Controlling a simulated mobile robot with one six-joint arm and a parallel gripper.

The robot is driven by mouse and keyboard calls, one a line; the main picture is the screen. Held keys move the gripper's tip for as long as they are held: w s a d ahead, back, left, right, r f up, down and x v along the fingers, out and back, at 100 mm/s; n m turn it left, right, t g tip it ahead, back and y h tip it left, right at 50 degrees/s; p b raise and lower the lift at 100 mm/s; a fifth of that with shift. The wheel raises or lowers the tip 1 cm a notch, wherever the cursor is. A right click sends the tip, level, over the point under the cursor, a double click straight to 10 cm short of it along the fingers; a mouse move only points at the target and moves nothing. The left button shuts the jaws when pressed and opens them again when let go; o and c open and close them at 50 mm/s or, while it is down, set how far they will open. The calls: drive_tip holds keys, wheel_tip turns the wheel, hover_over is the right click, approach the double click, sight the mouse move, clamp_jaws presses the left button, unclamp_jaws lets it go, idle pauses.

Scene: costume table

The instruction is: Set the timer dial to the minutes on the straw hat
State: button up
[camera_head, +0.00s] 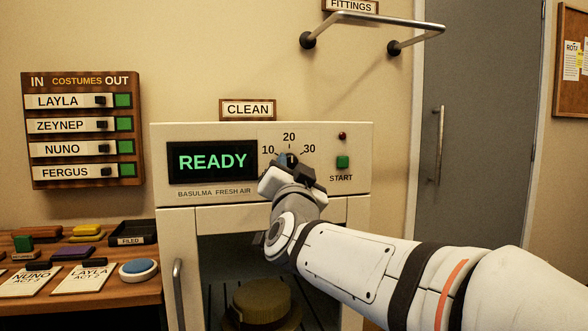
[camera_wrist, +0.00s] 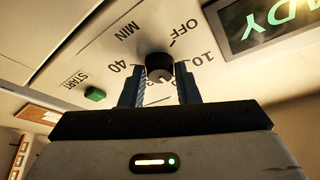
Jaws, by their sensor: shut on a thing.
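The timer dial (camera_wrist: 158,66) is a dark round knob on the cream front panel. In the wrist view its scale shows OFF, 10, 40 and MIN; the head view shows 10, 20 and 30 around it. My gripper (camera_wrist: 160,90) is shut on the dial, one finger on each side. In the head view my gripper (camera_head: 289,168) mostly covers the dial. I cannot tell where its pointer stands. A yellow-brown hat (camera_head: 266,298), apparently the straw hat, sits behind the cabinet's dark window. No minutes are readable on it.
The cabinet's display (camera_head: 212,161) reads READY. A green START button (camera_head: 342,162) sits right of the dial, below a small red lamp (camera_head: 342,136). A table (camera_head: 135,294) with tags and trays stands left. A metal rail (camera_head: 375,20) juts out above.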

drive_tip(key=shift+r, duration=0.35)
drive_tip(key=o, duration=0.7)
drive_tip(key=shift+c, duration=0.2)
drive_tip(key=o, duration=0.3)
drive_tip(key=shift+f, duration=0.25)
drive_tip(key=p+v, duration=0.1)
drive_tip(key=v, duration=0.6)
drive_tip(key=shift+s, duration=0.35)
drive_tip(key=shift+f, duration=0.15)
